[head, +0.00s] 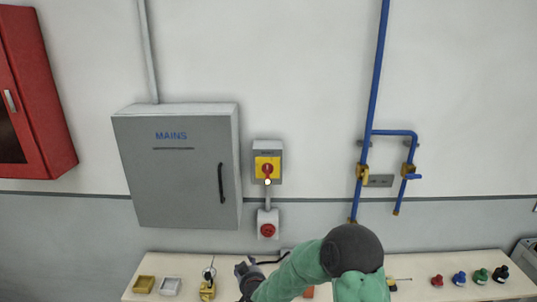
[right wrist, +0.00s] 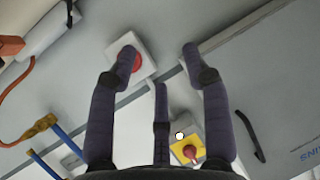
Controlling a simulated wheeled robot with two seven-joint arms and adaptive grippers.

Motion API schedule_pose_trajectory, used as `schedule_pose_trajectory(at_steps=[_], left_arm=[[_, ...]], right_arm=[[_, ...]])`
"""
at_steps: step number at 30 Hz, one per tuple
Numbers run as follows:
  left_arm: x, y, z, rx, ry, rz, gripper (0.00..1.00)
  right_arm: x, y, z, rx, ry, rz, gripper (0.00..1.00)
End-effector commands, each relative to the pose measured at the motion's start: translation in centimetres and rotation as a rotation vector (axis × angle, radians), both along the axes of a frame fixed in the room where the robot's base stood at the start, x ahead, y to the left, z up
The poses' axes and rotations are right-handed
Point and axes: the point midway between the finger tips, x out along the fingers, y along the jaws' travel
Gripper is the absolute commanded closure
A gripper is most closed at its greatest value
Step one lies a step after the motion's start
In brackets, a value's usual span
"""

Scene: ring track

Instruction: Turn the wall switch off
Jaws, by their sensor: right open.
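The wall switch (head: 267,168) is a grey box with a yellow plate and a red knob, mounted right of the MAINS cabinet. Its knob looks roughly upright, and a small white dot shows just below it. In the right wrist view the switch (right wrist: 188,150) shows low, partly behind a finger. My right gripper (head: 243,271) is low in the head view, below the switch and apart from it. In the right wrist view its fingers (right wrist: 158,55) are spread with nothing between them. My left gripper is in neither view.
A small box with a round red part (head: 267,230) sits on the wall below the switch. The grey MAINS cabinet (head: 180,190) is left, blue pipes (head: 373,100) right. A bench (head: 420,292) below carries several small items.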

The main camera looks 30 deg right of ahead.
Motion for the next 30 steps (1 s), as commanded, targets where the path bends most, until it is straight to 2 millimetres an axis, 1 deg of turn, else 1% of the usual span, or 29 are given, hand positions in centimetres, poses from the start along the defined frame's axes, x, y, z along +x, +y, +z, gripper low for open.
schedule_pose_trajectory(at_steps=[1, 2, 3, 5, 6, 9, 12, 15, 17, 20, 30], left_arm=[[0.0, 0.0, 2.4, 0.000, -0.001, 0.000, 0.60], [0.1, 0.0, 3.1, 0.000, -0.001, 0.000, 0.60], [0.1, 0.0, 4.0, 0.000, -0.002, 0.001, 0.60], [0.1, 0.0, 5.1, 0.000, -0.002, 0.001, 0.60], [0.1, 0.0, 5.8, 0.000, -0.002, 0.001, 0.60], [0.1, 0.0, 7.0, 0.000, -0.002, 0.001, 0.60], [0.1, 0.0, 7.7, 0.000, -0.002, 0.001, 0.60], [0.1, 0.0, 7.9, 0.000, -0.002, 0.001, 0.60], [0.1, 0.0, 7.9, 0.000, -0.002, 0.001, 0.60], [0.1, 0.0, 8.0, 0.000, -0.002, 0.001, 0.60], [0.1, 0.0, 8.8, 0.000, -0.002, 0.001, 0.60]], right_arm=[[1.0, -1.7, 5.9, -0.039, -0.073, -0.038, 0.51], [1.3, -2.6, 8.4, -0.062, -0.108, -0.061, 0.51], [1.7, -3.7, 11.5, -0.091, -0.155, -0.090, 0.51], [2.0, -5.3, 15.8, -0.128, -0.214, -0.133, 0.51], [2.1, -6.2, 18.3, -0.151, -0.249, -0.158, 0.51], [1.9, -8.0, 23.2, -0.195, -0.317, -0.214, 0.51], [1.7, -9.1, 26.2, -0.222, -0.356, -0.251, 0.51], [1.7, -9.7, 27.5, -0.235, -0.374, -0.267, 0.51], [1.9, -10.0, 27.6, -0.238, -0.377, -0.271, 0.51], [2.7, -10.5, 27.6, -0.238, -0.378, -0.272, 0.51], [7.4, -13.4, 27.5, -0.237, -0.376, -0.273, 0.51]])
